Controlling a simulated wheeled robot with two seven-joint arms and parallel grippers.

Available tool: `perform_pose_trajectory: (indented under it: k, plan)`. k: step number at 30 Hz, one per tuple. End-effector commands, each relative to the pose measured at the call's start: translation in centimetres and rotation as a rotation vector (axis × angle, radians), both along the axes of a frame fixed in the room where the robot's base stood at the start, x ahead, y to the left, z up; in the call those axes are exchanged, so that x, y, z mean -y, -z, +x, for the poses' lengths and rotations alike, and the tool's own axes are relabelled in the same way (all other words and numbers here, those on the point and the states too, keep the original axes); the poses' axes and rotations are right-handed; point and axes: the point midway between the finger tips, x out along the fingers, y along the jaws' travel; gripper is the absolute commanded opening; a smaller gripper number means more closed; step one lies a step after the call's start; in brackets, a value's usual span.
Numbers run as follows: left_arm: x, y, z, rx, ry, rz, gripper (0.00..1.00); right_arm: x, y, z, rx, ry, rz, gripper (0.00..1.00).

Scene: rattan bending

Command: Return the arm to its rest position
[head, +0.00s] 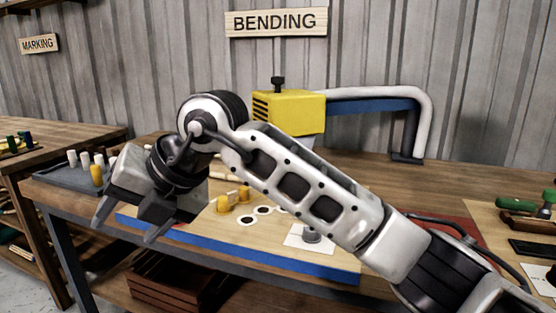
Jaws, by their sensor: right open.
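My right arm comes in from the lower right and reaches across the bench to the left. My right gripper (128,227) hangs at the arm's left end over the bench's front edge. Its two grey fingers are apart and point down, with nothing seen between them. The wooden bench (440,185) stands below the arm. My left gripper is not in view.
A yellow machine (289,108) with a white-and-blue curved arm (380,101) stands behind my arm. Several pegs (85,159) stand in a grey tray (62,178) at left. Yellow pieces (225,204) sit on the board. Tools (518,204) lie at right.

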Motion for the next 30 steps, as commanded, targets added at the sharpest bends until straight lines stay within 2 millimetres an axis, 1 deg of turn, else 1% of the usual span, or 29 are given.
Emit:
perform_pose_trajectory:
  k: [1,3,5,6,8,9,10,11,12,14,15,17,18,20,21,22,23,24,25,26,27,29,30]
  plan:
    - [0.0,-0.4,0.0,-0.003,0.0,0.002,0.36,-0.8,0.6,-2.0,-0.124,-0.072,0.146,0.57]
    - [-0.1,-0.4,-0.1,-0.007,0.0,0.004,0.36,-1.4,0.0,-4.1,-0.271,-0.143,0.372,0.57]
    - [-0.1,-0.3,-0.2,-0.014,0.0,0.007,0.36,-1.1,-1.0,-5.2,-0.391,-0.164,0.572,0.57]
    - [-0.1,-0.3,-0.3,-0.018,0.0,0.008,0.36,-0.6,-1.8,-5.5,-0.467,-0.158,0.706,0.57]
    - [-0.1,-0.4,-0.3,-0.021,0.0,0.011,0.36,0.9,-2.8,-5.1,-0.574,-0.119,0.904,0.57]
    - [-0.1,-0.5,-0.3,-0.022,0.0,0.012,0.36,2.1,-3.2,-4.5,-0.641,-0.075,1.033,0.57]
    - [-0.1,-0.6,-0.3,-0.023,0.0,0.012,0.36,3.3,-3.3,-3.9,-0.689,-0.031,1.126,0.57]
    - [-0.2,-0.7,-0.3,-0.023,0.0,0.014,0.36,4.5,-3.3,-3.2,-0.734,0.021,1.217,0.57]
    - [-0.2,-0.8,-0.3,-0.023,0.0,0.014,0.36,6.4,-2.9,-2.1,-0.794,0.102,1.332,0.57]
    - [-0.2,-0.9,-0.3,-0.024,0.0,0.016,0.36,9.4,-1.6,-0.4,-0.875,0.249,1.485,0.57]
    - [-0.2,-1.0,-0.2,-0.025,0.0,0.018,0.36,11.6,-0.2,0.7,-0.926,0.362,1.575,0.57]
    - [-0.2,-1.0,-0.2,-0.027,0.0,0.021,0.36,15.0,2.7,2.0,-0.998,0.553,1.688,0.57]
    - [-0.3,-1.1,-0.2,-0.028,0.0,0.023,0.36,17.1,4.8,2.5,-1.039,0.682,1.743,0.57]
    - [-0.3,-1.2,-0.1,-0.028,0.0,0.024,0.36,20.0,8.3,2.7,-1.097,0.877,1.799,0.57]
    - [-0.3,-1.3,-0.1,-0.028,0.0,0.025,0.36,21.8,10.8,2.5,-1.134,1.008,1.819,0.57]
    - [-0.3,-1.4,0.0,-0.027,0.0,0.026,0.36,23.1,12.7,2.1,-1.16,1.108,1.826,0.57]
    - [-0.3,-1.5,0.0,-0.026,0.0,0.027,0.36,24.4,14.5,1.6,-1.184,1.204,1.829,0.57]
    - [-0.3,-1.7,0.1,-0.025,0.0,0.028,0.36,25.9,17.0,0.6,-1.219,1.334,1.819,0.57]
    - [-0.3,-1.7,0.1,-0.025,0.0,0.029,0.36,27.0,18.8,-0.2,-1.242,1.429,1.805,0.57]
    - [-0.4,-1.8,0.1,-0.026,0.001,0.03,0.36,28.0,20.5,-1.2,-1.267,1.522,1.786,0.57]
    - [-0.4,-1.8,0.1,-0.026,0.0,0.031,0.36,29.1,22.7,-2.7,-1.297,1.638,1.753,0.57]
    - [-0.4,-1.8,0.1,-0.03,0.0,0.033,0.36,30.6,25.4,-5.1,-1.342,1.791,1.695,0.57]
    - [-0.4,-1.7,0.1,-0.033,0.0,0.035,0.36,31.3,26.9,-6.6,-1.368,1.881,1.652,0.57]
